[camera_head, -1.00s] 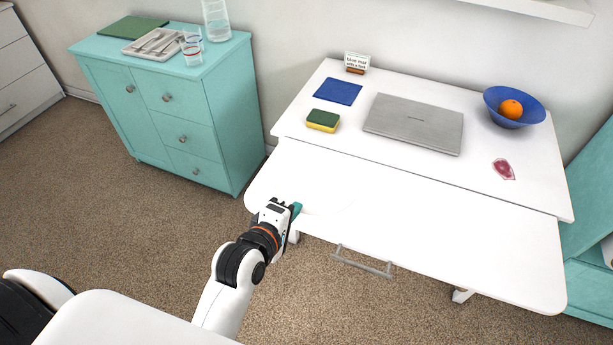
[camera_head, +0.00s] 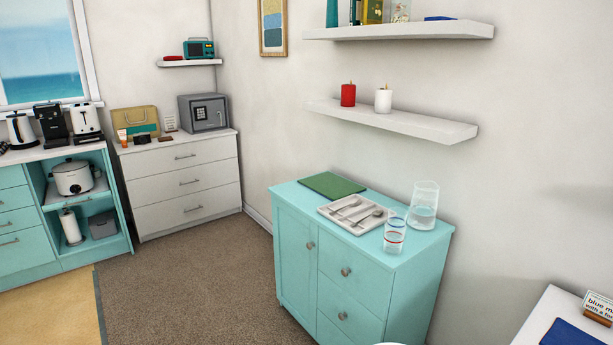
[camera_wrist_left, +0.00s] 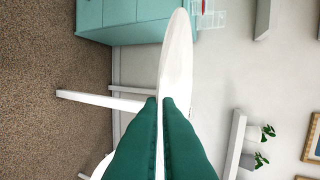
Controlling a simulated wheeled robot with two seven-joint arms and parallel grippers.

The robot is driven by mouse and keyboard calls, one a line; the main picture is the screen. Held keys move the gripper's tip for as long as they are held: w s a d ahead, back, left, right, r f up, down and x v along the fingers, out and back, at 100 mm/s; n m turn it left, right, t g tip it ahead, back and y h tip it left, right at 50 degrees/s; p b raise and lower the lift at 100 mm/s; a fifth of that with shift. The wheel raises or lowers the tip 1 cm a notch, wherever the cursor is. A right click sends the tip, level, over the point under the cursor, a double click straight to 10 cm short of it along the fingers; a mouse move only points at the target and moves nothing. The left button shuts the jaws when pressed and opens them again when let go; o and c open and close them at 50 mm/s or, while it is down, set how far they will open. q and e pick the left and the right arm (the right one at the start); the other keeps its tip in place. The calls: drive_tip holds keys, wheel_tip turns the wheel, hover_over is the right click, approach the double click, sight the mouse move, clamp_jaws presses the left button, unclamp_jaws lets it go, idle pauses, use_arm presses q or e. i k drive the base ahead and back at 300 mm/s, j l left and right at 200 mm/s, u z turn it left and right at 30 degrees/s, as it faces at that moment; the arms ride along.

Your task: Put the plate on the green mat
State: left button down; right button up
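The white plate (camera_wrist_left: 176,60) is seen nearly edge-on in the left wrist view. My left gripper (camera_wrist_left: 160,101) is shut on its rim, with the green fingers on either side. The plate is held off the floor; a sliver of white at the bottom edge of the head view may be part of it. The green mat (camera_head: 332,186) lies flat on top of the teal cabinet (camera_head: 410,250), at its back left, with nothing on it. My left gripper is out of the head view. My right gripper is in neither view.
A cutlery tray (camera_head: 330,211) sits beside the mat. A striped glass (camera_head: 394,236) and a clear pitcher (camera_head: 423,205) stand to its right. A shelf (camera_head: 390,121) with two candles hangs above the cabinet. A blue mat (camera_head: 572,334) lies on the desk at bottom right.

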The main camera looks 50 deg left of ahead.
sight(331, 184)
drive_tip(key=i+j, duration=0.15)
drive_tip(key=j, duration=0.3)
drive_tip(key=i+j+u, duration=0.15)
drive_tip(key=j, duration=0.3)
drive_tip(key=i+j, duration=0.2)
drive_tip(key=j, duration=0.25)
drive_tip(key=i+j+u, duration=0.1)
drive_tip(key=j, duration=0.3)
drive_tip(key=i+j, duration=0.25)
drive_tip(key=j, duration=0.2)
drive_tip(key=i+j+u, duration=0.15)
drive_tip(key=j, duration=0.25)
drive_tip(key=i+j, duration=0.1)
drive_tip(key=i, duration=0.25)
drive_tip(key=i+j, duration=0.1)
drive_tip(key=i, duration=0.25)
